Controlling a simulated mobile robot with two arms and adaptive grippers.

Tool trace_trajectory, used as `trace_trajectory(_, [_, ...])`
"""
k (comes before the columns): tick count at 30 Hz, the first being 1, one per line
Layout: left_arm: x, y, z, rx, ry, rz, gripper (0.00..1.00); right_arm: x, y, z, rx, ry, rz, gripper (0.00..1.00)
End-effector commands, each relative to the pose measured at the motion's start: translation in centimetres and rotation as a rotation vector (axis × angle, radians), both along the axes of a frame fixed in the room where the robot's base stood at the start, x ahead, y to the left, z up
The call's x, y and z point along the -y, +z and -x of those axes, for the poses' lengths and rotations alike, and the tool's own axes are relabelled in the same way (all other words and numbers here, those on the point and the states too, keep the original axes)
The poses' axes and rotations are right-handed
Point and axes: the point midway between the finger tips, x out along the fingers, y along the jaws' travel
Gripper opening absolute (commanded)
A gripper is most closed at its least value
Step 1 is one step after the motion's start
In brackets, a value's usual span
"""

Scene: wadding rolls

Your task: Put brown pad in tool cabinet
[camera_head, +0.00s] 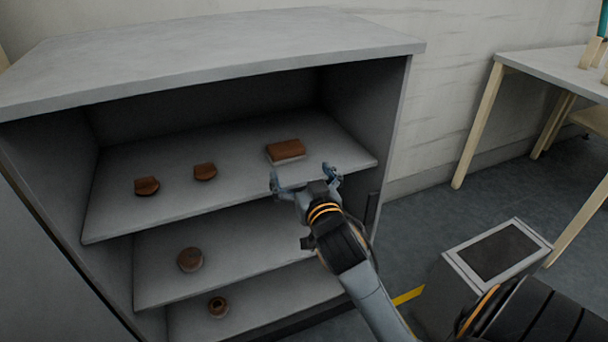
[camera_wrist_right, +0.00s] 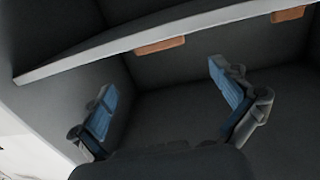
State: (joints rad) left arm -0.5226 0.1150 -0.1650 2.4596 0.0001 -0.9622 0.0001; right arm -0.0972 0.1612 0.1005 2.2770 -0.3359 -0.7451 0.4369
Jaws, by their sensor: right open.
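The tool cabinet (camera_head: 230,68) is grey, open at the front, with several shelves. A flat rectangular brown pad (camera_head: 285,149) with a paler front face lies on its upper shelf (camera_head: 235,180), toward the right. My right gripper (camera_head: 306,178) is open and empty just in front of the pad, near the shelf's front edge; no contact shows. In the right wrist view, the open blue fingers (camera_wrist_right: 163,88) have nothing between them. Two brown things (camera_wrist_right: 160,46) show beyond the shelf edge (camera_wrist_right: 130,43); I cannot tell which is the pad. My left gripper is not in view.
Two smaller brown pieces (camera_head: 146,186) (camera_head: 205,172) sit left on the upper shelf. Round brown rolls are on the middle shelf (camera_head: 190,259) and lower shelf (camera_head: 218,307). A grey box (camera_head: 505,240) stands right of the cabinet, with a table (camera_head: 555,68) behind it.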

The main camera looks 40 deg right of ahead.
Motion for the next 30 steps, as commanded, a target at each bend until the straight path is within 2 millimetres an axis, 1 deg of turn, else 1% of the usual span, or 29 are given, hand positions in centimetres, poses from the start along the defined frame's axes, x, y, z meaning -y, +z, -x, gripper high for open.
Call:
trace_trajectory(1, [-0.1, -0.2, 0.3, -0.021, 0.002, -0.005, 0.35, -0.3, 0.0, 0.8, -0.002, 0.000, -0.001, 1.00])
trace_trajectory(3, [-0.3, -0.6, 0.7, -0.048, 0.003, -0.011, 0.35, -0.6, 0.1, 1.6, -0.001, 0.000, 0.000, 1.00])
trace_trajectory(6, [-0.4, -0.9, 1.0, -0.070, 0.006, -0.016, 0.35, -0.8, 0.1, 2.3, -0.001, 0.000, 0.000, 1.00])
trace_trajectory(11, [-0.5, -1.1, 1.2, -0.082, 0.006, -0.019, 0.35, -1.0, -0.1, 2.7, -0.008, 0.004, 0.000, 1.00])
trace_trajectory(13, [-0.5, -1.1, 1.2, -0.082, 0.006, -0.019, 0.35, -2.1, -1.7, 3.1, -0.057, 0.031, -0.002, 1.00])
trace_trajectory(14, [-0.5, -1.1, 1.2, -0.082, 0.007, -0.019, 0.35, -2.9, -2.8, 3.5, -0.094, 0.051, -0.005, 1.00])
trace_trajectory(16, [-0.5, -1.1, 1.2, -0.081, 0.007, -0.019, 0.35, -5.6, -6.0, 5.0, -0.208, 0.123, -0.009, 1.00])
trace_trajectory(17, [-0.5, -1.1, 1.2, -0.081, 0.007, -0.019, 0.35, -6.9, -7.6, 5.9, -0.264, 0.160, -0.011, 1.00])
trace_trajectory(18, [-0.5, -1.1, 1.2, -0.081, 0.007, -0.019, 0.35, -8.7, -9.5, 7.2, -0.337, 0.212, -0.012, 1.00])
trace_trajectory(20, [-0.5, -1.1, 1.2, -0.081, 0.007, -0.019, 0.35, -11.3, -12.0, 9.3, -0.436, 0.290, -0.016, 1.00])
trace_trajectory(21, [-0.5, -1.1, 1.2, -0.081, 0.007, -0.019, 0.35, -12.9, -13.4, 10.7, -0.493, 0.340, -0.019, 1.00])
trace_trajectory(24, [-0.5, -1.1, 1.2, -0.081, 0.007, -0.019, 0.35, -15.8, -15.6, 13.5, -0.594, 0.440, -0.022, 1.00])
trace_trajectory(25, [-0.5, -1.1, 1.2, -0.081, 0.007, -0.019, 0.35, -16.4, -16.0, 14.1, -0.614, 0.460, -0.023, 1.00])
trace_trajectory(27, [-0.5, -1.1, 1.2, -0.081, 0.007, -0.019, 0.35, -17.2, -16.5, 14.9, -0.640, 0.491, -0.024, 1.00])
trace_trajectory(30, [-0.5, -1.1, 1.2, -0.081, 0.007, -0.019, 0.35, -17.5, -16.6, 15.2, -0.648, 0.500, -0.024, 1.00])
